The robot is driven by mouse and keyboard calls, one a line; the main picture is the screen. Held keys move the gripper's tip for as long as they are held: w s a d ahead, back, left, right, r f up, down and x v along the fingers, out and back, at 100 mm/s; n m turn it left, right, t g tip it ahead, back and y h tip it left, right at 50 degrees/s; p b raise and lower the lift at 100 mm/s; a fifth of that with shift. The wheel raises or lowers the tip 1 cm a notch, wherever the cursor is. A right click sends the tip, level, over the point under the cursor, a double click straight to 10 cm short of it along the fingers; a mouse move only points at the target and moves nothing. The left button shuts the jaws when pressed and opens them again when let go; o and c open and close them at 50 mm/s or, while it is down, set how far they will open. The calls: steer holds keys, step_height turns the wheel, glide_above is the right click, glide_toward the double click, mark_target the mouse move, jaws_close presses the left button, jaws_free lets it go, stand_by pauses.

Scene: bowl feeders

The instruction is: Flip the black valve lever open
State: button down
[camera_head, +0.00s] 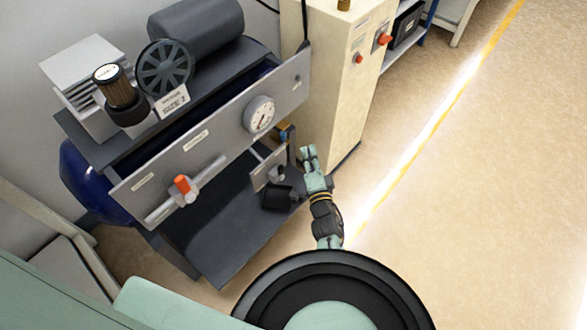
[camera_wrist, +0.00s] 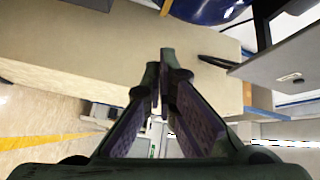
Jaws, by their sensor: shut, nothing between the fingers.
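The black valve lever (camera_head: 291,151) appears as a thin dark upright piece by a small brass-and-blue fitting (camera_head: 284,133), at the right end of the compressor's grey panel. In the wrist view a thin dark bar (camera_wrist: 216,62), likely the same lever, juts left from the panel's edge, right of my fingertips. My gripper (camera_head: 309,154) is close to the right of the lever in the head view, with a small gap. In the wrist view my gripper (camera_wrist: 162,62) has its fingertips together with nothing between them. Whether the fingers touch the lever cannot be told.
The grey panel (camera_head: 215,135) carries a round gauge (camera_head: 259,114) and an orange-handled valve (camera_head: 183,186). A cream cabinet (camera_head: 335,80) with red knobs stands close behind my gripper. Open floor (camera_head: 470,190) lies to the right. A blue tank (camera_wrist: 206,8) shows in the wrist view.

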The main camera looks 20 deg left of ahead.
mark_target(281, 173)
steer(key=s+d+f+g+y, duration=0.4)
steer(key=s+f, duration=0.1)
steer(key=f, duration=0.1)
steer(key=shift+s+d+f+y, duration=0.2)
steer(key=shift+d+f+y, duration=0.1)
steer(key=shift+d+f, duration=0.1)
steer(key=w+a+p, duration=0.2)
steer(key=w+a, duration=0.1)
steer(key=a, duration=0.6)
stand_by(0.4)
steer(key=shift+s, duration=0.1)
